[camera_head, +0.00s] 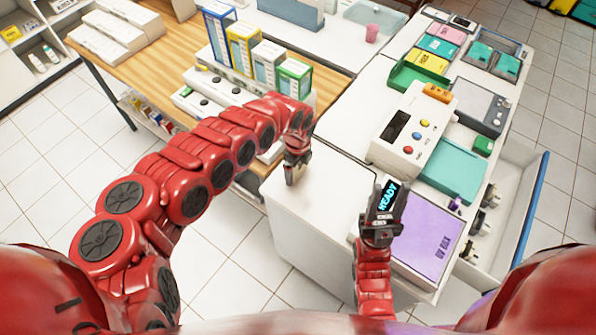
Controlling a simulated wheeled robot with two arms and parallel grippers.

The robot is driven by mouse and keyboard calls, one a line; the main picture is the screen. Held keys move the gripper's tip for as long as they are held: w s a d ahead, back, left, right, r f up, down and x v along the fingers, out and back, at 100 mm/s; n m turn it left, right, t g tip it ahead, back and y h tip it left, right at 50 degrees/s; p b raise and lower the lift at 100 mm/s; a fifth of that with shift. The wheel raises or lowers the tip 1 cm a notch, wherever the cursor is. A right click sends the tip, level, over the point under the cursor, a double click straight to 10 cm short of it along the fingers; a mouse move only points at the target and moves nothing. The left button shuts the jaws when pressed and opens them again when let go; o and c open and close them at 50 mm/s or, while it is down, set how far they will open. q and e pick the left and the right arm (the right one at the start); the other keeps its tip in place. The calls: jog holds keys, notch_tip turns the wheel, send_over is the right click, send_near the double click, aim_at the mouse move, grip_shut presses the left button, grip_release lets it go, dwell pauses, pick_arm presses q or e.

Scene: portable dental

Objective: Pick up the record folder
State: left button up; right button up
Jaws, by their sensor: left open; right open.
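No item is clearly marked as the record folder. Flat, folder-like items lie on the right counter: a pink one (447,33), a teal one (437,46) and a yellow one (427,60) near the back, and a larger teal flat piece (452,170) further forward. I cannot tell which is the folder. My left gripper (293,174) is open and points down over the bare white counter top, holding nothing visible. My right gripper (383,212) is open at the counter's front, beside the purple UV BOX (428,232). A dark part reading READY shows at its fingers; I cannot tell whether they touch.
A white device with coloured buttons (412,130) and a grey device (483,105) stand on the right counter. An open drawer (510,205) juts out at right. Upright boxes (245,45) stand on the wooden table (165,65). The white counter top (315,195) between my grippers is clear.

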pick_arm(q)
jog(key=shift+f, duration=0.55)
jog(key=shift+r, duration=0.15)
jog(key=shift+c, duration=1)
jog(key=c, duration=0.8)
